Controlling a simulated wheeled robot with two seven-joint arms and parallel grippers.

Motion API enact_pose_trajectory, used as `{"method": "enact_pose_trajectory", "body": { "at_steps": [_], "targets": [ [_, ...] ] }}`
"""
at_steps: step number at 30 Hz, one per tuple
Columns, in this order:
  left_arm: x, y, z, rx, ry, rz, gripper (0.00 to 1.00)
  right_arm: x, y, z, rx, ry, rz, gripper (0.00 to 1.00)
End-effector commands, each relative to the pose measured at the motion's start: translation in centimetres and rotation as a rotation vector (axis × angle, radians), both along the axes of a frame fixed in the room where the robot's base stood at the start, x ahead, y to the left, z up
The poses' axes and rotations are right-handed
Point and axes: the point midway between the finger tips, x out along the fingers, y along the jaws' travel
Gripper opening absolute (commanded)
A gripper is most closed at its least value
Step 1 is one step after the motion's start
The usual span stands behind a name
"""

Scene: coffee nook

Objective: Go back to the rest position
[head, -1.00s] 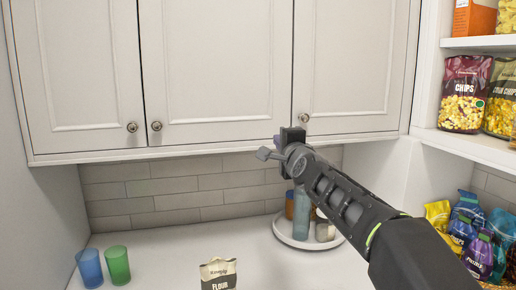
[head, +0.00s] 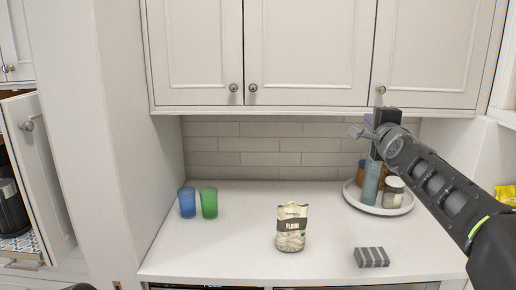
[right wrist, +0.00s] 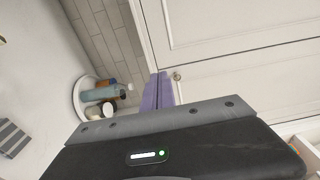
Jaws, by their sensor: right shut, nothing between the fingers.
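My right gripper (head: 371,121) is raised at the right of the head view, in front of the lower edge of the closed wall cabinets (head: 310,55). Its purple fingers show better in the right wrist view (right wrist: 157,93), where they are together with nothing between them. It appears well above the counter, holding nothing. My left gripper is not in view.
On the white counter (head: 230,245) stand a blue cup (head: 187,203), a green cup (head: 209,202) and a flour bag (head: 291,230). A striped grey block (head: 371,257) lies at front right. A round tray (head: 352,197) holds bottles and jars. An open cabinet door (head: 38,165) is at left.

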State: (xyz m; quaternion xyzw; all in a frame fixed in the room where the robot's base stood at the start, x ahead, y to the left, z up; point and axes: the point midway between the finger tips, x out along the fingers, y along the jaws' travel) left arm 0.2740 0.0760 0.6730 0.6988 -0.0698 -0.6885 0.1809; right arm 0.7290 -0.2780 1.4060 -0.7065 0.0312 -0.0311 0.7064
Motion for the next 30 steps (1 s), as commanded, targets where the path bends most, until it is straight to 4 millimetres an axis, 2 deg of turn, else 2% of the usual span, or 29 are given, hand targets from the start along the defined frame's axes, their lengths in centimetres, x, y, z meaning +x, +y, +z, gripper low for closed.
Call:
{"method": "enact_pose_trajectory", "body": {
  "at_steps": [4, 7, 10, 14, 17, 20, 23, 26, 27, 29, 30],
  "targets": [
    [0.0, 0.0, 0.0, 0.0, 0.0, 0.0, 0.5, 0.0, -0.2, 0.3, -0.105, -0.004, -0.008, 0.0],
    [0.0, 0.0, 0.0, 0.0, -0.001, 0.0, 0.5, 0.0, -0.2, -0.5, -0.194, 0.01, -0.013, 0.0],
    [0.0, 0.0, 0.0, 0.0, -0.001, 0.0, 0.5, 0.2, 1.1, -2.4, -0.292, 0.037, 0.004, 0.0],
    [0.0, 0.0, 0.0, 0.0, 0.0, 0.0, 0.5, 0.5, 3.7, -5.3, -0.405, 0.076, 0.045, 0.0],
    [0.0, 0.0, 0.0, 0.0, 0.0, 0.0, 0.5, 0.7, 5.9, -8.5, -0.5, 0.119, 0.084, 0.0],
    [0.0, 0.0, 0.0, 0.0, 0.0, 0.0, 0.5, 0.8, 7.9, -12.7, -0.605, 0.171, 0.129, 0.0],
    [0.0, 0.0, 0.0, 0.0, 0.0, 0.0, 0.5, 0.5, 10.2, -18.3, -0.729, 0.24, 0.192, 0.0],
    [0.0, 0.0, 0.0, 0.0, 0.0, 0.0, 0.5, -0.6, 12.4, -25.9, -0.869, 0.331, 0.28, 0.0],
    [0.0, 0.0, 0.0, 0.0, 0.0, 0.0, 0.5, -1.3, 13.1, -29.2, -0.922, 0.37, 0.322, 0.0],
    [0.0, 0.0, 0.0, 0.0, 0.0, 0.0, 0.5, -2.7, 14.1, -33.9, -0.996, 0.423, 0.386, 0.0],
    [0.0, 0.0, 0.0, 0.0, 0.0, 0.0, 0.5, -3.8, 14.6, -37.1, -1.038, 0.461, 0.431, 0.0]
  ]
}}
